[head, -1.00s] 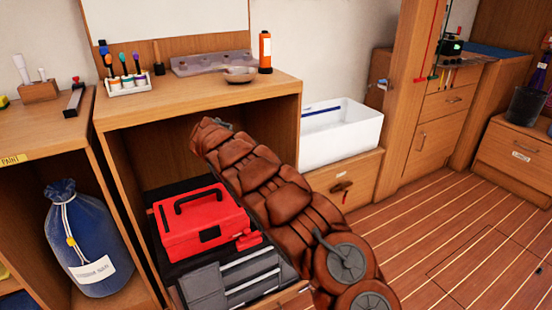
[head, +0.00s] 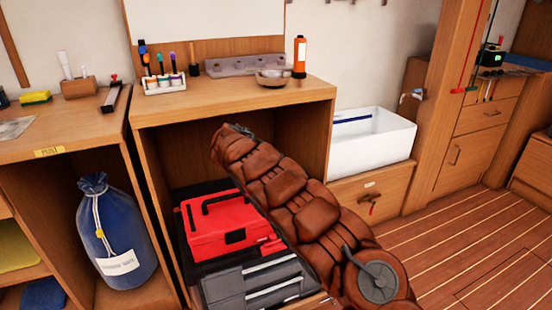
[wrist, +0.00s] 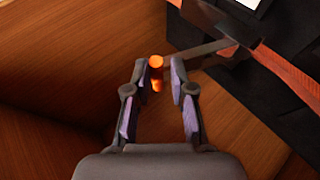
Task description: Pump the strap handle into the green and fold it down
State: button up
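In the wrist view, the strap handle (wrist: 205,52) is a dark bar running from a dark ratchet body (wrist: 218,18) to an orange end (wrist: 156,62). An orange strap (wrist: 285,77) runs from the ratchet across a black surface. My gripper (wrist: 160,68) is open, its two fingers on either side of the orange end. The left fingertip looks close to it; I cannot tell whether it touches. In the head view, my brown padded arm reaches across the open cabinet, and my gripper and the handle are hidden. No green mark shows on the ratchet.
A red toolbox (head: 228,228) sits on grey drawers (head: 262,284) inside the open cabinet (head: 240,101). A blue bag (head: 112,235) stands in the left bay. A white bin (head: 372,150) is to the right. Open floor (head: 450,245) lies at lower right.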

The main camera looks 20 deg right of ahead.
jog(key=o, duration=0.3)
jog(key=shift+f, duration=0.15)
jog(key=shift+o, duration=0.2)
jog(key=v, duration=1.2)
